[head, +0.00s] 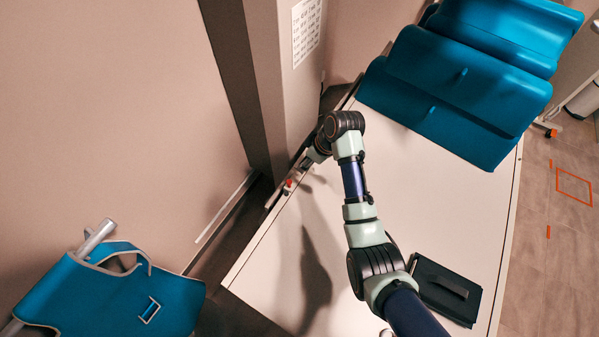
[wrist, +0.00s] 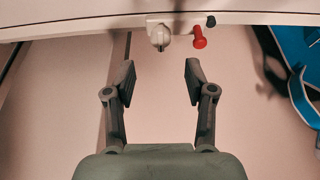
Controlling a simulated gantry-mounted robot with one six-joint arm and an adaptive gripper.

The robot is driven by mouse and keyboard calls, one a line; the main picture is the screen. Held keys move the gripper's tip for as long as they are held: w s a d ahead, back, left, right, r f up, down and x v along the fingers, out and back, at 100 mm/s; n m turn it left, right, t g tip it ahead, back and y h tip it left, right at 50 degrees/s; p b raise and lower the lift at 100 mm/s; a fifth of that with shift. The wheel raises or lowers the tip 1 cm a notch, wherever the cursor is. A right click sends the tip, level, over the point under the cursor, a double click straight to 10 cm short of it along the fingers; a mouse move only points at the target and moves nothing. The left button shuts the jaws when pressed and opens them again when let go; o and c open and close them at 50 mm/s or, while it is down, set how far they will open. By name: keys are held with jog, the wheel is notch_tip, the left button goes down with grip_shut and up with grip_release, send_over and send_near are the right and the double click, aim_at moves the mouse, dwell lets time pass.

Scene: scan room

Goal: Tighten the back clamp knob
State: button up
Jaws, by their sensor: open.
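My gripper (wrist: 159,76) is open and empty in the wrist view, its two dark fingers apart. Ahead of the gap between them, a small pale knob (wrist: 158,39) sits on a light clamp mount at the table's edge; the fingers do not touch it. A red knob-like part (wrist: 200,39) is just right of it, with a small black knob (wrist: 211,21) beyond. I cannot tell from looks alone which is the back clamp knob. In the head view my gripper (head: 303,165) is at the table's left edge, and the red part (head: 288,184) shows below it.
The white table (head: 400,150) is mostly bare. Blue cushions (head: 455,85) lie at its far end and a black case (head: 445,290) at its near right. A beige column (head: 285,80) stands close to the table's left edge. A blue apron (head: 110,290) hangs at lower left.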

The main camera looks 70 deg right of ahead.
aim_at(298, 172)
jog(key=b+x, duration=0.1)
jog(key=x, duration=0.6)
jog(key=shift+w+f+b, duration=0.1)
jog(key=shift+f+b, duration=0.2)
jog(key=shift+b, duration=0.05)
grip_shut()
